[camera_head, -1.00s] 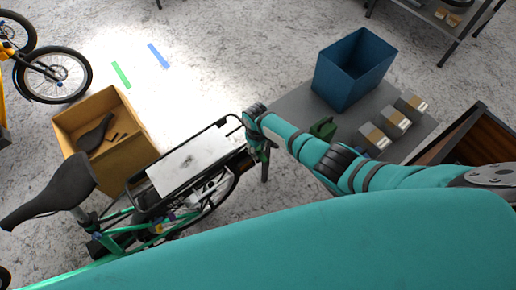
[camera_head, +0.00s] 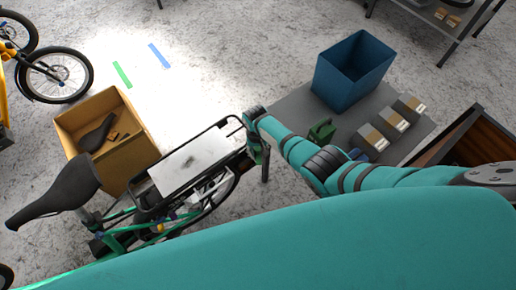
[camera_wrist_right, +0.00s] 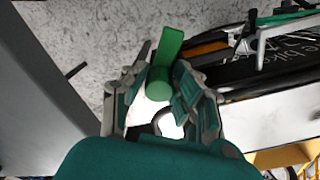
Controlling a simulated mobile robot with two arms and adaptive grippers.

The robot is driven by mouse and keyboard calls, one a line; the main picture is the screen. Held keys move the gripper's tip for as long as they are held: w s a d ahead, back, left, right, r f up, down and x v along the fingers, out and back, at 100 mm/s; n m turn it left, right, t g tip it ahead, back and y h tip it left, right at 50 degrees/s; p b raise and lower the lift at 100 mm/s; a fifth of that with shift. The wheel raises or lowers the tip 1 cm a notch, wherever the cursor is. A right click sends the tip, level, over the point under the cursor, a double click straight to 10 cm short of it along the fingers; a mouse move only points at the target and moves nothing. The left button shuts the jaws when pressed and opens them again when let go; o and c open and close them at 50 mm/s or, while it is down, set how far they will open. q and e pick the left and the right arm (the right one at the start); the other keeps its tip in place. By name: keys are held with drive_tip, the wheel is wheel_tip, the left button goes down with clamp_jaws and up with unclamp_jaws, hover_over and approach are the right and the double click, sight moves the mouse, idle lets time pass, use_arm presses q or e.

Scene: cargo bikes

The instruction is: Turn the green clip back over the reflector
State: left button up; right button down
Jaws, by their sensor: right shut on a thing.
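The green clip (camera_wrist_right: 166,62) shows in the right wrist view, with a flat narrow tab and a rounder lower end. My right gripper (camera_wrist_right: 158,84) has its fingers on either side of the clip and is shut on it. In the head view my right gripper (camera_head: 259,152) is at the rear end of the bike's rack (camera_head: 190,162); the clip is too small and covered to make out there. An orange strip (camera_wrist_right: 206,48) lies on the bike just right of the clip; I cannot tell whether it is the reflector. My left gripper is out of view.
A grey table (camera_head: 285,107) right of the bike bears a blue bin (camera_head: 343,85), a green object (camera_head: 321,131) and several small boxes (camera_head: 394,122). A cardboard box (camera_head: 132,160) stands left of the rack. Open floor (camera_head: 230,55) lies behind.

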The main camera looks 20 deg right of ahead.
sight(257, 149)
drive_tip(key=m, duration=0.5)
drive_tip(key=shift+a+m, duration=0.15)
drive_tip(key=shift+m, duration=0.15)
drive_tip(key=m, duration=0.5)
drive_tip(key=shift+m, duration=0.4)
drive_tip(key=c, duration=1.1)
unclamp_jaws()
drive_tip(key=shift+w, duration=0.1)
drive_tip(key=shift+o, duration=0.2)
drive_tip(key=shift+a+r, duration=0.1)
drive_tip(key=shift+r, duration=3.6)
